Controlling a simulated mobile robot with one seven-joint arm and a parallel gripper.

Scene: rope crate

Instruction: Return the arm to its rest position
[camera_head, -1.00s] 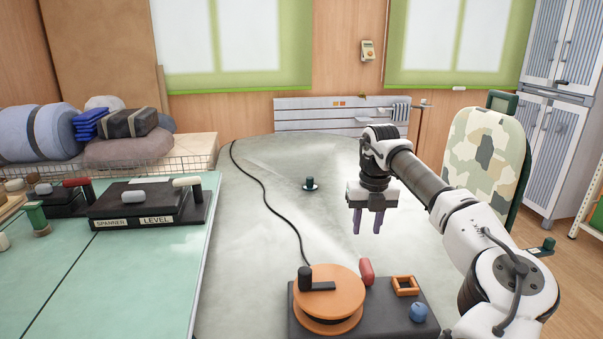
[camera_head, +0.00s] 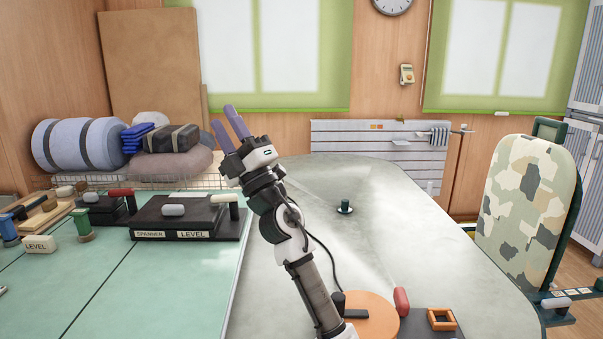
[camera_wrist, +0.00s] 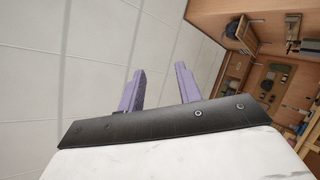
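My gripper (camera_head: 222,115) is raised above the left edge of the grey table, with its two purple fingers pointing up and a little left. In the wrist view my gripper (camera_wrist: 160,70) has its fingers apart with nothing between them. Behind the fingers there are only pale ceiling panels and, at the right, distant shelves. My arm rises from the bottom middle of the head view and hides part of the table and cable.
An orange reel (camera_head: 370,318) with a red handle (camera_head: 401,301) stands at the front of the grey table (camera_head: 440,240). A black tool holder (camera_head: 185,220) sits on the green mat (camera_head: 150,285) at left. A camouflage chair back (camera_head: 525,205) stands right. The table's middle is mostly clear.

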